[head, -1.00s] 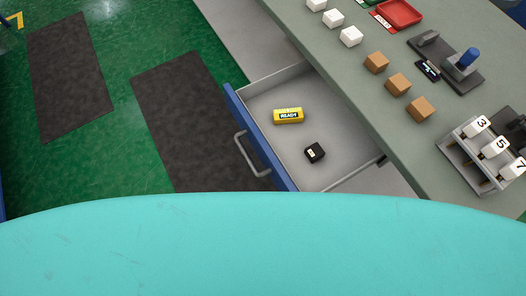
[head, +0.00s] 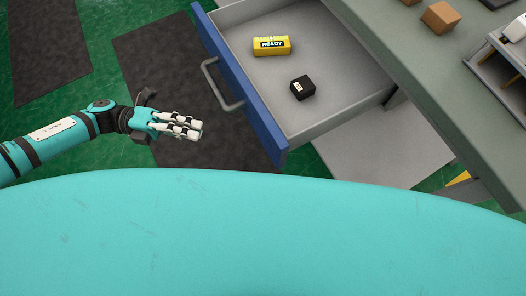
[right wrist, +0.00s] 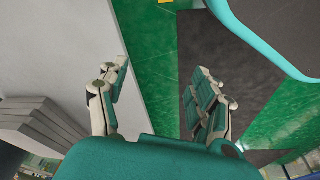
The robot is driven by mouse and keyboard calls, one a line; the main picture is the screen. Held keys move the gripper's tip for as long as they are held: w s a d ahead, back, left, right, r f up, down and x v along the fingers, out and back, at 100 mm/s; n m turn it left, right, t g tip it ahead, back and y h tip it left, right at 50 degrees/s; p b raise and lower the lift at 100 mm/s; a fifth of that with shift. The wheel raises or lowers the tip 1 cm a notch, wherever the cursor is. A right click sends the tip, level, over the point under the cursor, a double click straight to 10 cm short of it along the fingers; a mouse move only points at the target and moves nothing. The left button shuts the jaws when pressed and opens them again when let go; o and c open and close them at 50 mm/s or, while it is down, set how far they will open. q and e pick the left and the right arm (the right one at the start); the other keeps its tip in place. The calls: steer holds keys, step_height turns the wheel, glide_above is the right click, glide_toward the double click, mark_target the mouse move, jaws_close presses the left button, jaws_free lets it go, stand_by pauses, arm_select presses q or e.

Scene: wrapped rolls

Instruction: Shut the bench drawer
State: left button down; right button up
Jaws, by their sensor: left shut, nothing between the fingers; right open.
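The bench drawer (head: 325,98) stands pulled out from the grey bench, with its blue front (head: 240,85) and grey bar handle (head: 221,85) facing left. My left gripper (head: 198,131) is shut and empty, to the lower left of the handle and apart from the drawer front. My right gripper (right wrist: 158,95) shows only in the right wrist view, open, with nothing between its fingers. The drawer does not clearly show in that view.
The bench top (head: 400,60) carries a brown cube (head: 441,17) and a rack (head: 500,65) at the right edge. Dark mats (head: 185,75) lie on the green floor left of the drawer. My turquoise body fills the bottom of the head view.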

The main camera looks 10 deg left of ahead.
arm_select(q)
steer(key=s+m+g, duration=0.1)
steer(key=s+g, duration=0.1)
glide_toward(270, 149)
steer(key=s+d, duration=0.2)
steer(key=s, duration=0.1)
steer(key=w+d, duration=0.2)
steer(key=d, duration=0.1)
steer(key=shift+r+m+p, duration=0.15)
steer(key=shift+m+p, duration=0.15)
steer(key=shift+p, duration=0.1)
arm_select(e)
steer(key=shift+s+d+f, duration=0.1)
steer(key=shift+s+f, duration=0.1)
steer(key=shift+f, duration=0.5)
